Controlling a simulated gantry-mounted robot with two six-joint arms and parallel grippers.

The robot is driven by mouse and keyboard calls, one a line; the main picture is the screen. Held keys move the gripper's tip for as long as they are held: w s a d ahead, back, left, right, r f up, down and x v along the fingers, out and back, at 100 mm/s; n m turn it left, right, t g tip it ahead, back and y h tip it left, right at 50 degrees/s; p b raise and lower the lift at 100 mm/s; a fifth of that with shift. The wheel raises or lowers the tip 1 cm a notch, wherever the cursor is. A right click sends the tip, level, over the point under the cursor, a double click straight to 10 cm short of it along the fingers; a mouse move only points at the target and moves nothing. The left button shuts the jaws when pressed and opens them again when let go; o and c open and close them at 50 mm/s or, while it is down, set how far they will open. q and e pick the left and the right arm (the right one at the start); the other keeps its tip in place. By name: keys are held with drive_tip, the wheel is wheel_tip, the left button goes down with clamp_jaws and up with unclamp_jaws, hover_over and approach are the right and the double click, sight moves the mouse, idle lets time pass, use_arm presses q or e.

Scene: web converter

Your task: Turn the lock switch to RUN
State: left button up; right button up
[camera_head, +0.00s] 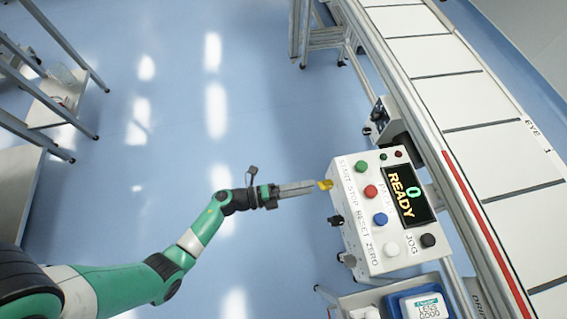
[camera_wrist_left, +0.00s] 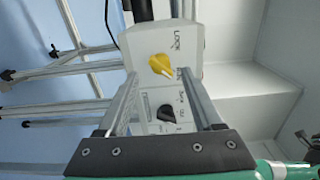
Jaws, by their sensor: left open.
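The yellow lock switch (camera_head: 325,184) sticks out of the left side of the white control box (camera_head: 346,232). In the left wrist view the yellow knob (camera_wrist_left: 160,64) sits under the word LOCK, its handle slanting down to the right. Other lettering beside it is partly hidden by a finger. My left gripper (camera_head: 311,186) points at the switch from the left. In the left wrist view its two fingers are apart and empty, with the knob showing between their tips. I cannot tell whether they touch it. My right gripper is not in view.
A black switch (camera_wrist_left: 166,113) sits below the yellow knob on the same face. The box top has coloured buttons and a display (camera_head: 409,194) reading READY and 0. A conveyor (camera_head: 480,130) runs along the right. A blue container (camera_head: 422,306) stands below the box.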

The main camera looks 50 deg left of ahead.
use_arm(q)
drive_tip(key=p+v, duration=0.1)
drive_tip(key=v, duration=0.5)
drive_tip(key=shift+s, duration=0.25)
drive_tip(key=shift+a, duration=0.1)
